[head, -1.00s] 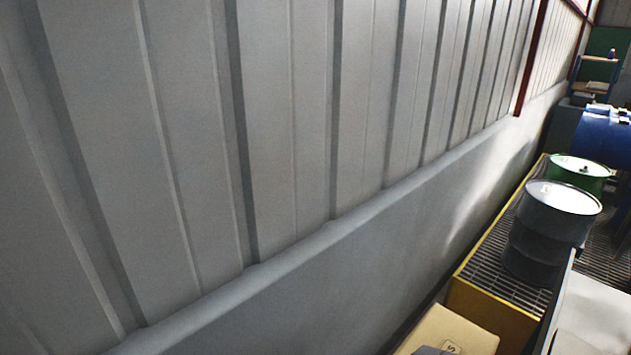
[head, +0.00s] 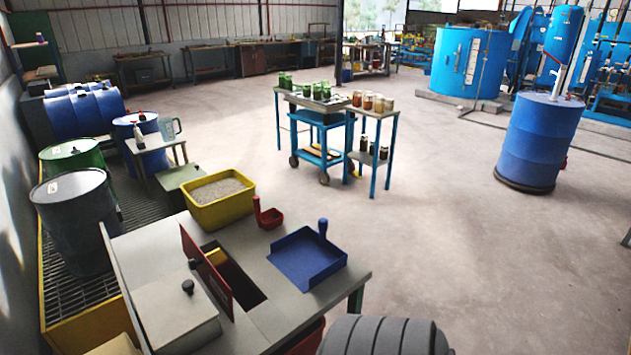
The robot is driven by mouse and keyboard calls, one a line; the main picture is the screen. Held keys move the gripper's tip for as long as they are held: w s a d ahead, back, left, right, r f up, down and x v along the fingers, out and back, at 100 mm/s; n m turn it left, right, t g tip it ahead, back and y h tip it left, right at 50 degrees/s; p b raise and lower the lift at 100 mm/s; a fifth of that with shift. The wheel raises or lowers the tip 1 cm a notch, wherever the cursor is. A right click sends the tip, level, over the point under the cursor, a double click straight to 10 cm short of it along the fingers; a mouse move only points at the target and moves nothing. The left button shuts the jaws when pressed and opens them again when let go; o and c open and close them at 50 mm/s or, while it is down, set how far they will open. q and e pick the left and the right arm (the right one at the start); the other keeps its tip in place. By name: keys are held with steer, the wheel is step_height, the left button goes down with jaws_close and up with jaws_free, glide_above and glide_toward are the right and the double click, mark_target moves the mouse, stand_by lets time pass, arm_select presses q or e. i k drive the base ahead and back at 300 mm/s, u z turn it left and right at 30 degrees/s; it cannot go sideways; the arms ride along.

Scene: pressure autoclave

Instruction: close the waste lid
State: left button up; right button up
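A red lid panel (head: 207,270) stands raised, slightly tilted, along the left edge of a dark rectangular opening (head: 238,278) in the grey bench top (head: 268,322). A small dark knob shows at the panel's left face. Something yellow shows inside the opening; the rest of the inside is dark. Left of it, a separate light grey box-like cover (head: 177,312) with a black knob (head: 187,287) sits on the bench. Neither of my grippers is in view.
A blue dustpan-like tray (head: 305,260), a red scoop (head: 268,214) and a yellow tub of grey granules (head: 218,198) are at the bench's far side. Drums (head: 78,222) stand on a grating at left. A dark ribbed object (head: 385,338) shows at bottom. Open floor (head: 440,240) lies right.

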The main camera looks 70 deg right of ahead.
mark_target(197, 262)
steer(key=z, duration=1.45)
steer(key=i, duration=0.5)
steer(key=k, duration=0.5)
steer(key=u, duration=1.65)
steer(key=i, duration=0.7)
steer(key=z, duration=3)
steer(key=i, duration=0.2)
steer(key=u, duration=0.25)
